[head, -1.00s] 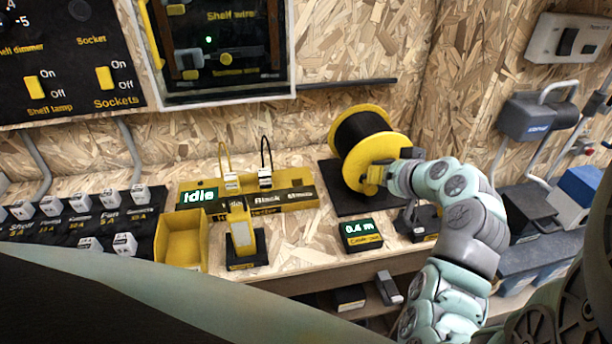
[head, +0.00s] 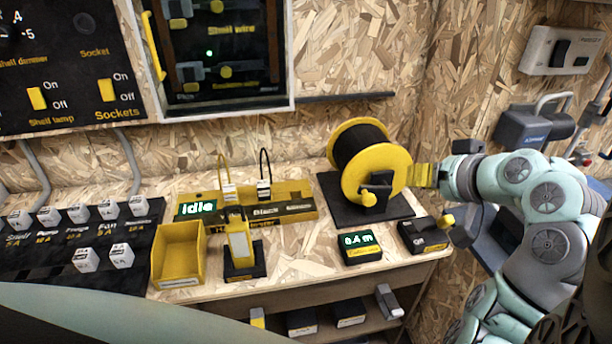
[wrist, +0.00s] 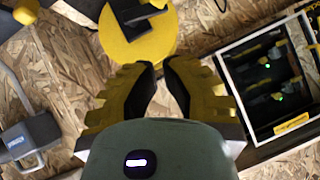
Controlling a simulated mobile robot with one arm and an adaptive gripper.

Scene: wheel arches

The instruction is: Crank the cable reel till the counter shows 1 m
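The cable reel (head: 372,165) has yellow flanges and black cable, and stands on a black base on the bench. Its crank is a black arm with a yellow knob (head: 368,197) on the near flange, pointing to the lower left. The counter (head: 360,246) in front reads 0.4 m. My gripper (head: 424,176) is just right of the reel, apart from the knob. In the wrist view, my gripper's fingers (wrist: 160,72) stand a little apart with nothing seen between them. The reel's yellow flange (wrist: 122,45) and the crank show beyond the fingertips.
A black box with a yellow knob (head: 425,235) stands right of the counter. A glazed cabinet (head: 215,45) hangs behind.

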